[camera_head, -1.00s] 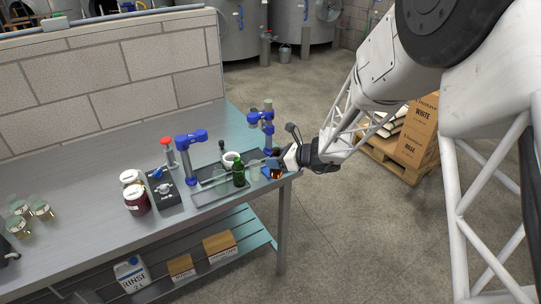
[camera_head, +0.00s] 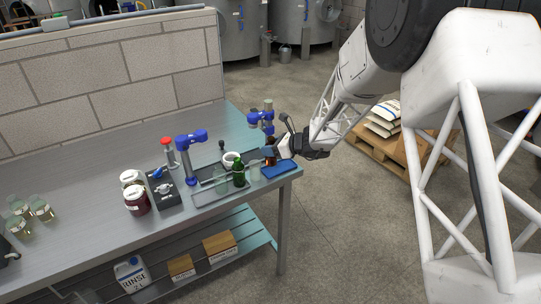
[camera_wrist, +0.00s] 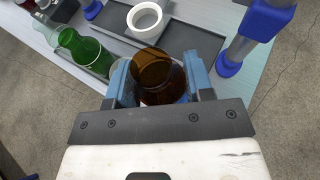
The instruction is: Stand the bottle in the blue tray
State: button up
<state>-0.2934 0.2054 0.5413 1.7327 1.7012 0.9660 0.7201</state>
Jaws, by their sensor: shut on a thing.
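A brown glass bottle (camera_wrist: 158,72) is between the fingers of my gripper (camera_wrist: 160,82) in the wrist view. The fingers are shut on it, and I look down at it from above. In the head view my gripper (camera_head: 273,154) is at the bench's right end, and only a small dark part of the bottle shows there. The blue tray (camera_head: 281,170) lies flat on the bench corner, just below and right of the gripper in the picture. I cannot tell whether the bottle touches the bench. The tray is not clearly visible in the wrist view.
A blue stand (camera_wrist: 240,48) is close on the wrist view's right. The bench edge is near.

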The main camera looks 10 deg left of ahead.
jog(key=shift+f, duration=0.1)
jog(key=shift+f, duration=1.6)
jog(key=shift+f, duration=0.15)
jog(key=o, duration=0.9)
jog(key=shift+d+r, duration=0.2)
jog(key=v, duration=1.1)
jog(key=shift+s+d, duration=0.1)
jog(key=shift+d, duration=0.15)
jog(key=shift+r, duration=0.15)
